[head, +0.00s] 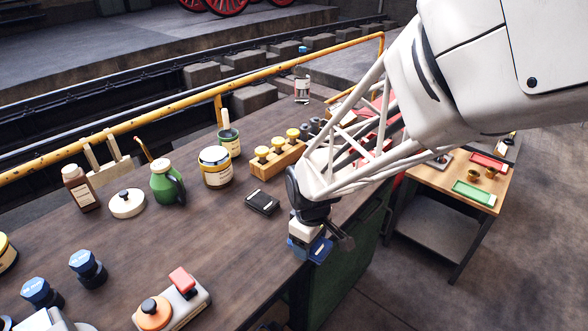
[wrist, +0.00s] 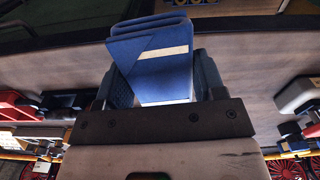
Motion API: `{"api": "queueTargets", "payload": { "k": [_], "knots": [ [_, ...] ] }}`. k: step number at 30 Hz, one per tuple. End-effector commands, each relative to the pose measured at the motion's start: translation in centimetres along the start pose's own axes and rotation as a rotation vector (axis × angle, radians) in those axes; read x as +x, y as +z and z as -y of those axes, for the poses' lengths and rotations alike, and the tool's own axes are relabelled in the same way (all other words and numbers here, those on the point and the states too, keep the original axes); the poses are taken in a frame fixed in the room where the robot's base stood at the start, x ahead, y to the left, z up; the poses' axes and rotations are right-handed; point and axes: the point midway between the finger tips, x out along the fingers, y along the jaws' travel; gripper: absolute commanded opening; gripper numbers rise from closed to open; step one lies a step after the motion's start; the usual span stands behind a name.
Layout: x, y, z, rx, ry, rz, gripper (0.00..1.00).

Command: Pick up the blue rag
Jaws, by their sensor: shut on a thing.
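The blue rag (wrist: 150,55) is a folded blue cloth with a pale strip, seen large between the two fingers in the wrist view. In the head view a bit of the rag (head: 320,249) shows below the gripper. My gripper (head: 316,240) is shut on it, at the front right edge of the workbench (head: 140,235). The wrist view shows my gripper (wrist: 160,80) with a dark finger on each side of the cloth. The rag seems held above or just past the bench edge; the exact gap is hidden.
A small black case (head: 262,201) lies left of my gripper. A wooden block with yellow knobs (head: 277,158) stands behind it. Jars, a green jug (head: 167,184) and an orange-topped tool (head: 154,313) occupy the left. A lower wooden table (head: 440,200) with colored trays stands right, across a floor gap.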

Motion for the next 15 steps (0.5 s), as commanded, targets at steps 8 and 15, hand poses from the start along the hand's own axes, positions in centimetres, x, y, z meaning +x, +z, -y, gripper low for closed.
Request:
{"api": "queueTargets", "payload": {
  "k": [8,15],
  "knots": [
    [-0.4,3.2,2.4,0.0,0.001,-0.001,0.4],
    [-0.6,5.0,3.7,0.0,0.001,-0.001,0.4]
  ]
}}
